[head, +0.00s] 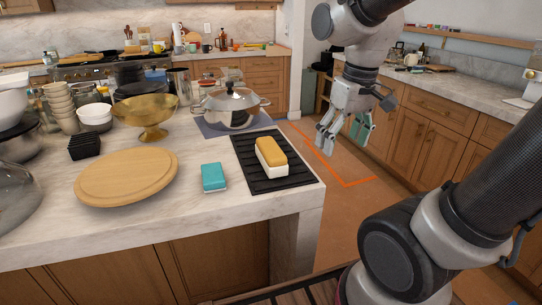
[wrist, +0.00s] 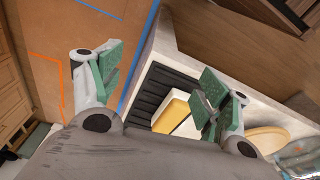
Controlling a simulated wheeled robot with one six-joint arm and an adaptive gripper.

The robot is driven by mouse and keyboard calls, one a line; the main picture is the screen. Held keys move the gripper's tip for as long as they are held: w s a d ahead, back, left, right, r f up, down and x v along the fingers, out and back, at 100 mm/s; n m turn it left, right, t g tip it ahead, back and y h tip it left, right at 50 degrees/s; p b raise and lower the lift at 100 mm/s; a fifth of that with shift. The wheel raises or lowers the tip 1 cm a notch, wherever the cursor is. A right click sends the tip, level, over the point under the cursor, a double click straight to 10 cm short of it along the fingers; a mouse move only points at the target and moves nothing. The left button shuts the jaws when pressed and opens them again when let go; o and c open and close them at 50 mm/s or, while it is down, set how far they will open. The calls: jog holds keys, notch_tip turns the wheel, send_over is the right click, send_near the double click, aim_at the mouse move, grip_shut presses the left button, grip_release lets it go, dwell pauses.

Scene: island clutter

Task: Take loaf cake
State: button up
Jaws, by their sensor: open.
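The loaf cake (head: 271,151), a block with a yellow-brown top and white lower part, sits on a black ribbed mat (head: 247,181) near the right end of the island counter. My gripper (head: 343,137) is open and empty in the head view, up and to the right of the cake, beyond the counter's edge over the floor. In the wrist view the cake (wrist: 171,114) shows beside the right finger, which hides part of it. My gripper (wrist: 158,86) has its green-padded fingers spread wide there, apart from the cake.
A teal-and-white block (head: 213,176) lies just left of the mat. A lidded steel pot (head: 231,110) stands behind it. A round wooden board (head: 126,176), a brass bowl (head: 146,112) and stacked bowls fill the left. Floor right of the island is clear.

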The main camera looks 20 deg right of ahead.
aim_at(271, 146)
jog(key=w+a+f, duration=0.1)
jog(key=w+a, duration=0.1)
jog(key=w, duration=0.2)
jog(key=w+a+f+g, duration=0.1)
jog(key=w+a+f, duration=0.1)
jog(key=w+a, duration=0.1)
jog(key=w+a+f+g, duration=0.1)
jog(key=w+a+f, duration=0.1)
jog(key=w, duration=0.4)
jog(key=shift+w+a+f, duration=0.1)
jog(key=shift+a+f, duration=0.1)
jog(key=shift+a, duration=0.55)
jog(key=shift+w+a+f, duration=0.15)
jog(key=shift+w+a, duration=0.2)
jog(key=shift+w, duration=0.25)
jog(key=shift+w+a+f, duration=0.15)
jog(key=shift+w+a, duration=0.2)
jog(key=shift+w, duration=0.25)
jog(key=w, duration=0.1)
jog(key=w+r, duration=0.1)
jog(key=w+a, duration=0.1)
jog(key=shift+r+m, duration=0.15)
jog(key=shift+m, duration=0.25)
jog(key=shift+s+m, duration=0.1)
jog(key=shift+m, duration=0.2)
notch_tip(271, 146, down, 8)
jog(key=shift+s+r, duration=0.15)
jog(key=shift+r, duration=0.05)
jog(key=shift+c, duration=0.2)
jog(key=c, duration=1.3)
